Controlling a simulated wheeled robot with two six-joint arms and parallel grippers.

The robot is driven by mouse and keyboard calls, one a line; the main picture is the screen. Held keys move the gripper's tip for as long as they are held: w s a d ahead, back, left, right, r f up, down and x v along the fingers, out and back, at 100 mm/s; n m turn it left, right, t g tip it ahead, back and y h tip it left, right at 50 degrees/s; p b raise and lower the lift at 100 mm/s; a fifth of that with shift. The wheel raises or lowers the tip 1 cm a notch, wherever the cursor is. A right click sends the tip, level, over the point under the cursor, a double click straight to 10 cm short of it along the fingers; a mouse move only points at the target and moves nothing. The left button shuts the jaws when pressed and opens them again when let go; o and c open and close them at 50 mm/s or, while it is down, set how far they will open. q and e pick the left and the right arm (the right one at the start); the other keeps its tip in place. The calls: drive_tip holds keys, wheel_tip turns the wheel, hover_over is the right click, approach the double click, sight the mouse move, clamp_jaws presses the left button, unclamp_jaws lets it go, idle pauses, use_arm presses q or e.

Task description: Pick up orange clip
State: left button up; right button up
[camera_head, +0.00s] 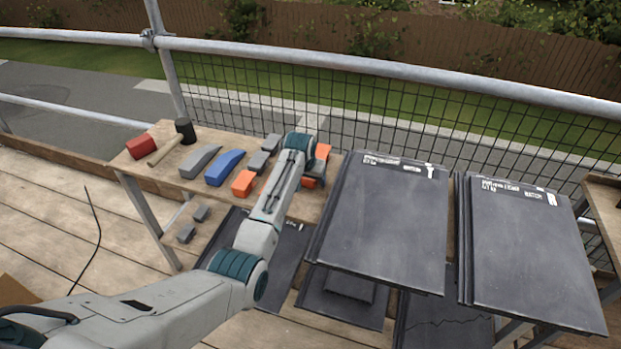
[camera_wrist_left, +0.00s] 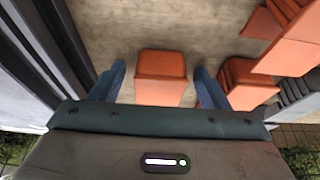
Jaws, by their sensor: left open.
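An orange clip (camera_wrist_left: 161,72), a small block, lies on the wooden table between the two blue fingers of my left gripper (camera_wrist_left: 160,72) in the left wrist view. The gripper is open, with a gap on each side of the clip. More orange clips (camera_wrist_left: 248,84) lie to the right in that view. In the head view my left arm reaches over the table, and its wrist hides the fingers. Orange pieces (camera_head: 321,152) show beside the wrist, and another orange clip (camera_head: 243,183) lies to its left. My right gripper is not in view.
Dark tile stacks (camera_head: 385,220) stand close on the right. A mesh railing (camera_head: 400,130) runs behind.

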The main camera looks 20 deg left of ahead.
use_arm(q)
drive_tip(key=shift+c, duration=1.3)
drive_tip(key=c, duration=1)
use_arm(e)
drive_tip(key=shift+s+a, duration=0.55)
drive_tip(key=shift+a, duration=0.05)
use_arm(q)
drive_tip(key=shift+r, duration=0.1)
